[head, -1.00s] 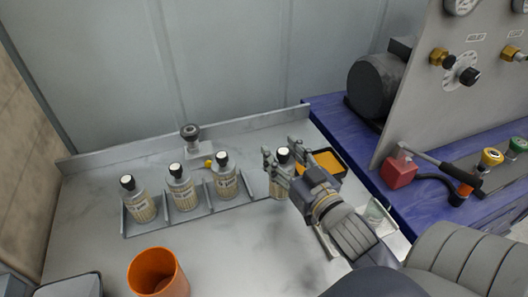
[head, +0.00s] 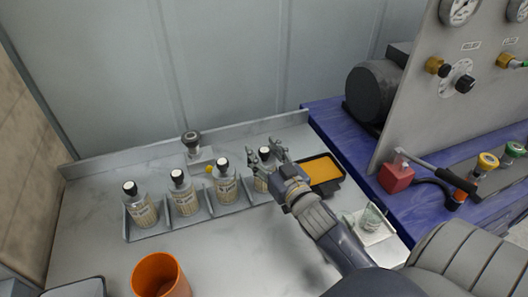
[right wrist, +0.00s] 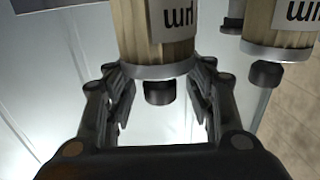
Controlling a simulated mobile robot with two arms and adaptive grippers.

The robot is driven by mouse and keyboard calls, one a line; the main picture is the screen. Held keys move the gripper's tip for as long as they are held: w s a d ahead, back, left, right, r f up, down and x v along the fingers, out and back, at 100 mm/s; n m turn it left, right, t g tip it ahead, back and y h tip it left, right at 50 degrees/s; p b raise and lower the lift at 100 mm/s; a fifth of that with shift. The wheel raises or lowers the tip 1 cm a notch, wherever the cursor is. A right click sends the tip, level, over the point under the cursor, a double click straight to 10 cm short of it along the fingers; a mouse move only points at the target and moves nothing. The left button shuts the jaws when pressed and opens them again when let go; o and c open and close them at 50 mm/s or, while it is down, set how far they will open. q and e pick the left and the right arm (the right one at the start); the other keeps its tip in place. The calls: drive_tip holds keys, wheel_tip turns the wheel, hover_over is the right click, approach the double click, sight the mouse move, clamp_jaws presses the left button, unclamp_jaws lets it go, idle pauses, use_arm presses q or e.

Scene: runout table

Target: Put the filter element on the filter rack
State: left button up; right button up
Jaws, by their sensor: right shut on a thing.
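The filter element (head: 261,182) has a pale pleated body, a printed label and a black cap with a white top. My right gripper (head: 266,158) is shut on it near its upper part and holds it upright at the right end of the filter rack (head: 232,207). I cannot tell whether its base touches the rack. In the right wrist view the held filter element (right wrist: 158,40) sits between the fingers (right wrist: 160,100). The grey rack has dividers, and three similar filter elements stand in its other places. My left gripper is not in view.
A black tray with an orange inside (head: 322,170) lies just right of my gripper. An orange cup (head: 160,277) stands in front of the rack. A black-knobbed fitting (head: 192,140) stands behind it. A white dish with a glass item (head: 372,222) is at right.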

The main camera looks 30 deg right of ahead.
drive_tip(key=o, duration=1.6)
drive_tip(key=shift+f, duration=0.1)
drive_tip(key=shift+s, duration=0.55)
drive_tip(key=s, duration=0.3)
drive_tip(key=s+b, duration=0.1)
drive_tip(key=s, duration=0.3)
drive_tip(key=s+a+b, duration=0.1)
drive_tip(key=s, duration=0.3)
drive_tip(key=shift+r, duration=0.2)
